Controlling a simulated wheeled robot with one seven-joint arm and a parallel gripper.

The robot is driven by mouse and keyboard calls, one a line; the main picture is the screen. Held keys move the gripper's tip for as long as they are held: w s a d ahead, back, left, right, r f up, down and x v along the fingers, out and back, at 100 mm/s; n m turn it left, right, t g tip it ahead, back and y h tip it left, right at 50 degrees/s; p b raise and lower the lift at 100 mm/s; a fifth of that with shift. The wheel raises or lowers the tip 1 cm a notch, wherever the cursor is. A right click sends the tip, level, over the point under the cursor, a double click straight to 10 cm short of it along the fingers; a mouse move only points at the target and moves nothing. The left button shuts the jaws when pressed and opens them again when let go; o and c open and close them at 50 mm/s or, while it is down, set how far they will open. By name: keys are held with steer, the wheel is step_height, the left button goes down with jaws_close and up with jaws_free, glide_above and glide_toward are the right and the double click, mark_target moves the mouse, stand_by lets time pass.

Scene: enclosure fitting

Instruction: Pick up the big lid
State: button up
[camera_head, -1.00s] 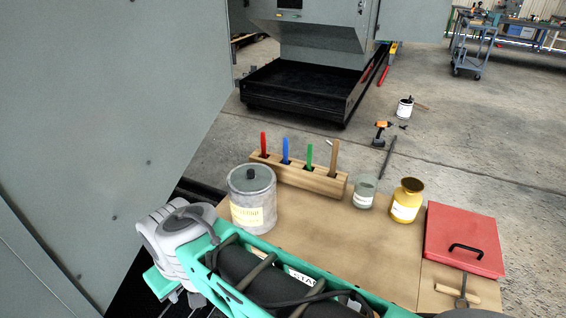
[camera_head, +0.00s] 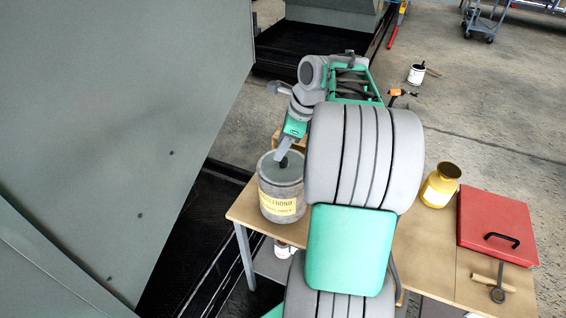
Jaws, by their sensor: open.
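The big lid (camera_head: 268,172) is a grey round disc with a dark knob, seated on top of a grey pot (camera_head: 283,207) with a yellow label. The pot stands upright at the left end of the table. My gripper (camera_head: 284,160) points down at the lid's knob from above and is open. The fingertips are at or very near the knob, which they partly cover. I cannot tell whether they touch it.
The table (camera_head: 430,240) also holds a yellow jar (camera_head: 440,186), a red case (camera_head: 495,228) and a wooden-handled tool (camera_head: 497,292). My arm hides the middle of the table. A large grey panel (camera_head: 110,130) stands close on the left.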

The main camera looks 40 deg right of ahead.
mark_target(284, 159)
steer(key=f+m, duration=0.1)
steer(key=f, duration=0.1)
steer(key=w+d+f+m, duration=0.1)
steer(key=f, duration=0.2)
steer(key=d+f+m+b, duration=0.1)
steer(key=f, duration=0.1)
steer(key=shift+w+d+f, duration=0.15)
steer(key=shift+w+f, duration=0.1)
jaws_close()
stand_by(0.3)
